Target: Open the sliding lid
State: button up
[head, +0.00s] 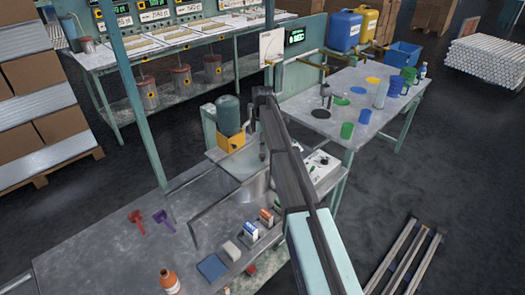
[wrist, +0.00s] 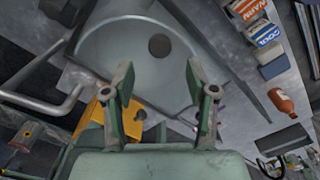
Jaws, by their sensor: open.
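My gripper (wrist: 160,72) is open in the wrist view, its two fingers wide apart with nothing held between them. Ahead of the fingers is a large round grey metal vessel (wrist: 120,62) with a dark round spot or hole on its surface. In the head view the grey metal vessel (head: 250,188) stands in the workbench, partly hidden by my arm. I cannot tell for sure which part is the sliding lid. The fingertips overlap the vessel's near side in the wrist view; whether they touch it is unclear.
Labelled boxes (head: 266,217), a blue pad (head: 212,267) and a brown bottle (head: 169,281) stand on the workbench (head: 105,240). A yellow box (head: 232,143) holds a green tank behind the vessel. Red (head: 137,220) and purple (head: 163,219) items lie left. A bent pipe (wrist: 60,98) shows left in the wrist view.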

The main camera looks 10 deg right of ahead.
aim_at(263, 155)
jog(key=shift+f+p, duration=0.7)
jog(key=shift+f, duration=2.25)
grip_shut()
